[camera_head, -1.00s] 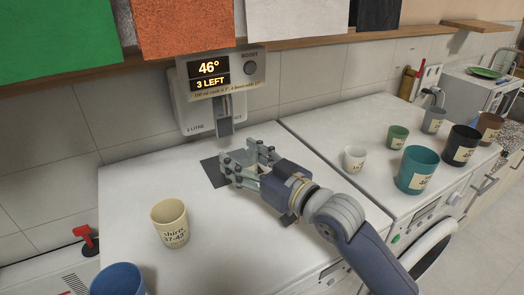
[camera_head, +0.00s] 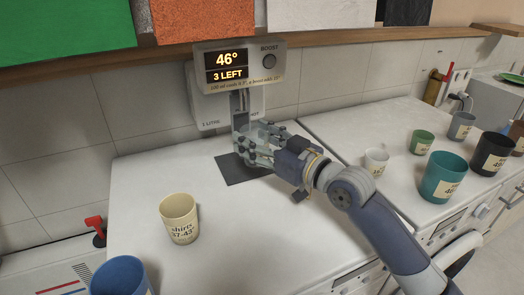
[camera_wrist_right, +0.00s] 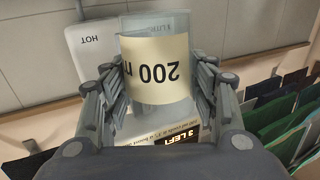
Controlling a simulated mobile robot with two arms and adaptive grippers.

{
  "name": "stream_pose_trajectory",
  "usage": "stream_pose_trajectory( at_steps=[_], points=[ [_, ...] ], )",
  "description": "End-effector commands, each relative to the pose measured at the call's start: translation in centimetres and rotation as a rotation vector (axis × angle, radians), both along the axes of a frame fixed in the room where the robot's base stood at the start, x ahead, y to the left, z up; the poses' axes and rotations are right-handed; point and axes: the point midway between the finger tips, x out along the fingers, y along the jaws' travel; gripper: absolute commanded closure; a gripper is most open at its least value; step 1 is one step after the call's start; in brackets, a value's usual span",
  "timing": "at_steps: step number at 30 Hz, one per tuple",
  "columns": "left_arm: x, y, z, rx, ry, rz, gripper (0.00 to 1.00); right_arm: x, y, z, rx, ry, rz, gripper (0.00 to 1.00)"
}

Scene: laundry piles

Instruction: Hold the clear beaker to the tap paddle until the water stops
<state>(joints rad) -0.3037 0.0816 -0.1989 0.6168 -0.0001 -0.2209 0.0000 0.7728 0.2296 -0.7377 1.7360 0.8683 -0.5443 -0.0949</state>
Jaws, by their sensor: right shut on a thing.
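The clear beaker (camera_wrist_right: 160,75) has a cream label reading "200 m", upside down in the right wrist view. My right gripper (camera_wrist_right: 158,95) is shut around its sides. In the head view my right gripper (camera_head: 248,146) is right at the front of the tap unit (camera_head: 213,110), over the lower end of its grey paddle (camera_head: 239,103). The fingers largely hide the beaker there, and I cannot tell whether it touches the paddle. The display (camera_head: 229,67) reads 46° and 3 LEFT. My left gripper is out of view.
A dark mat (camera_head: 238,172) lies below the tap on the white top. A cream cup (camera_head: 179,218) and a blue cup (camera_head: 118,277) stand at left. A teal cup (camera_head: 442,177), a white cup (camera_head: 376,161) and several others stand at right. A wooden shelf (camera_head: 170,55) runs above.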

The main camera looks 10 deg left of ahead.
Motion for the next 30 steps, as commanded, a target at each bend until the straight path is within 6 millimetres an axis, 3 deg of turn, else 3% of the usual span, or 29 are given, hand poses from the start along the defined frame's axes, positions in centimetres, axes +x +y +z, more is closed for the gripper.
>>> stream_pose_trajectory(
  at_steps=[12, 30],
  points=[
    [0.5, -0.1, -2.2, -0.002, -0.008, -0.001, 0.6, 3.4, 2.3, -0.1, 0.001, -0.003, 0.0, 0.69],
    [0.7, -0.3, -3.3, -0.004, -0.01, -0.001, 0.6, 4.8, 3.3, 0.0, 0.0, -0.002, 0.001, 0.69]
  ],
)
